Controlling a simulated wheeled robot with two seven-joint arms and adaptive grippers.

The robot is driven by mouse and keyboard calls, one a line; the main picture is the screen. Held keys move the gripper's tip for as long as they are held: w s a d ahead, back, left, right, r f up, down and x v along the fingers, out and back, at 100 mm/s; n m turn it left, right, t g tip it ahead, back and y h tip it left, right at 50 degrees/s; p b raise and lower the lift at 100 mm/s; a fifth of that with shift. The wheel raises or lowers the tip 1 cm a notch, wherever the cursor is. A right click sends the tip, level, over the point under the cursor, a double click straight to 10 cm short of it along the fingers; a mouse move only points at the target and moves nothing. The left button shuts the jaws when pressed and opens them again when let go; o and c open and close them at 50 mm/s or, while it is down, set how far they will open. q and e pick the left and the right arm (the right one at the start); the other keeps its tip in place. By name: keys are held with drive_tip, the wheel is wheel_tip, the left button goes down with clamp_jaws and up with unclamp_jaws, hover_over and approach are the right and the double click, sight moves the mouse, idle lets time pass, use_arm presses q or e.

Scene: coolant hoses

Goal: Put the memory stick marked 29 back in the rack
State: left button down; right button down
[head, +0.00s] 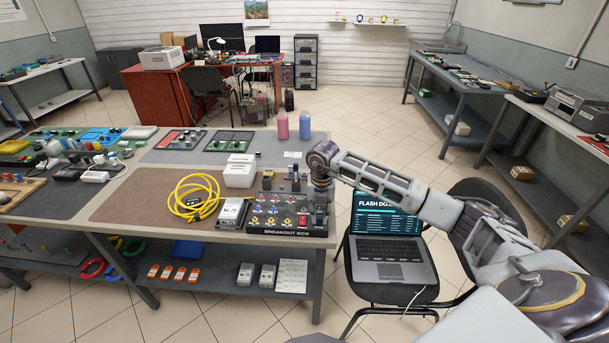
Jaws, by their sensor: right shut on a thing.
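My right gripper (320,203) comes in from the right and points down at the right end of the breakout box (284,232), on the bench's front edge. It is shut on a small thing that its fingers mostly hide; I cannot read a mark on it. I cannot tell whether that thing touches the box. No stick marked 29 and no rack can be made out for certain at this size. My left gripper is not in view.
A yellow cable coil (196,196), a grey box (232,213) and white boxes (240,170) lie left of the breakout box. Red (283,127) and blue (305,125) bottles stand behind. A laptop (389,246) sits on a chair at right. Several orange items (180,273) lie on the lower shelf.

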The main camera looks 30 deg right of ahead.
sight(320, 211)
drive_tip(key=shift+r+p, duration=0.4)
drive_tip(key=shift+r, duration=0.25)
drive_tip(key=shift+r+p, duration=0.35)
drive_tip(key=shift+r, duration=0.25)
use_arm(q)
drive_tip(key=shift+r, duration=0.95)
use_arm(e)
drive_tip(key=shift+r, duration=0.2)
drive_tip(key=shift+r, duration=0.1)
use_arm(q)
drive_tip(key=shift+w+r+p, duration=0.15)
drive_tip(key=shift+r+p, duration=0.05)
drive_tip(key=shift+p, duration=0.15)
use_arm(e)
drive_tip(key=shift+r, duration=0.2)
drive_tip(key=shift+r+p, duration=0.3)
drive_tip(key=shift+r, duration=0.6)
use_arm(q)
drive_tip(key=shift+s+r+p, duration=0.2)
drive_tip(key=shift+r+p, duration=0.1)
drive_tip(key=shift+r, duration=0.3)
use_arm(e)
drive_tip(key=shift+r, duration=0.1)
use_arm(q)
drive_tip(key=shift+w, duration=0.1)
